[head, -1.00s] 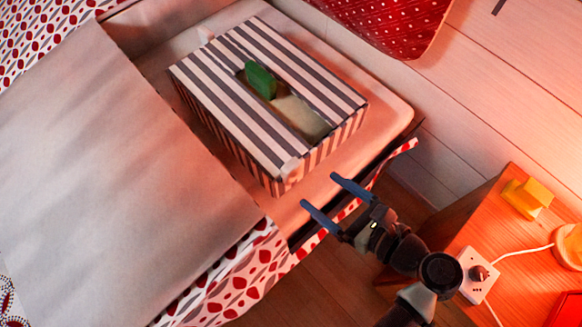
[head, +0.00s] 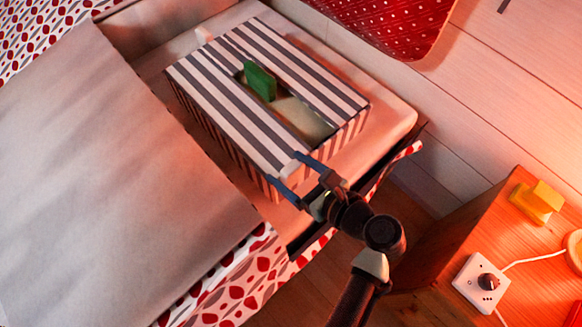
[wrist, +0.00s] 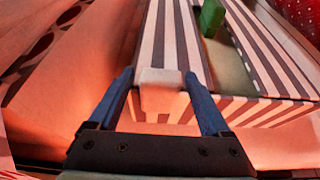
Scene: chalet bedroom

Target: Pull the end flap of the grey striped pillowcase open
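The grey striped pillowcase (head: 215,85) looks like a box-shaped block lying on the bed. A long opening in its top shows a pale inside (head: 300,118) and a green piece (head: 260,82) sticking up. A small pale tab (wrist: 161,90) sits at its near end. My gripper (head: 283,168) is at that near end, its blue fingers apart. In the wrist view, my gripper (wrist: 160,76) has one finger on each side of the tab, with visible gaps. I cannot tell whether either finger touches the pillowcase.
A pale blanket (head: 90,180) covers the bed at left. A red dotted cushion (head: 385,25) lies at the top.

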